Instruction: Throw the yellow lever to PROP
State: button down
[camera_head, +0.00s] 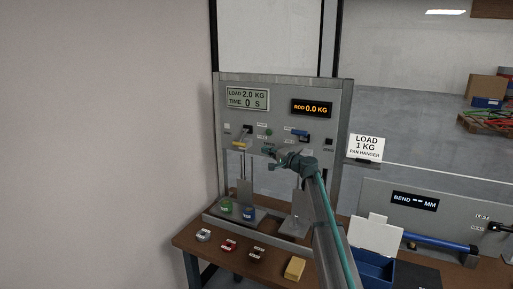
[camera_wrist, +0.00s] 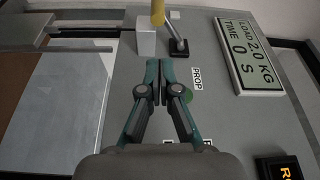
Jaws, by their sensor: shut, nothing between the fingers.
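The yellow lever (camera_wrist: 157,12) shows at the top edge of the wrist view, cut off by the frame. A metal rod rises from a black mount (camera_wrist: 180,50) beside it. In the head view the yellow lever (camera_head: 240,144) sits at the left of the grey panel (camera_head: 285,88). A PROP label (camera_wrist: 196,78) is on the panel near the black mount. My gripper (camera_wrist: 161,66) is shut and empty, in front of the panel, with its tips short of the lever and apart from it. In the head view my gripper (camera_head: 271,154) is right of and slightly below the lever.
A green button (camera_wrist: 187,95) is beside my right finger. Green and blue weights (camera_head: 226,207) stand below.

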jog(key=p, duration=0.3)
send_near(243, 138)
jog(key=w+a+f, duration=0.1)
jog(key=w+a, duration=0.2)
jog(key=w, duration=0.1)
jog(key=shift+w+a+f, duration=0.15)
jog(key=shift+a+f, duration=0.05)
jog(key=shift+f, duration=0.1)
jog(key=shift+d+r+p, duration=0.1)
jog(key=shift+d+p, duration=0.1)
jog(key=shift+p, duration=0.2)
